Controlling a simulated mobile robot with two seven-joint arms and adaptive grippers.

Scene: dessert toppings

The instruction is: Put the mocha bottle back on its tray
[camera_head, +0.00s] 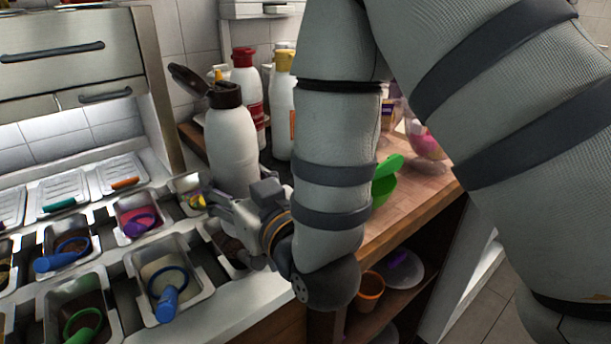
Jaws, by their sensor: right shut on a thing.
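The white mocha bottle (231,145) with a dark brown cap and its flip lid raised stands nearly upright near the left end of the wooden counter. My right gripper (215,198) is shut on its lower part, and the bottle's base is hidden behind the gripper. A dark tray (276,168) shows partly on the counter behind and right of the bottle. I cannot tell whether the bottle touches it. My left gripper is not in view.
A red-capped bottle (244,82) and a yellow-capped bottle (283,110) stand close behind. Topping bins with scoops (167,287) fill the left. My right arm hides much of the wooden counter (413,202), where a green scoop-like item (386,181) shows. An orange cup (370,288) is on the shelf below.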

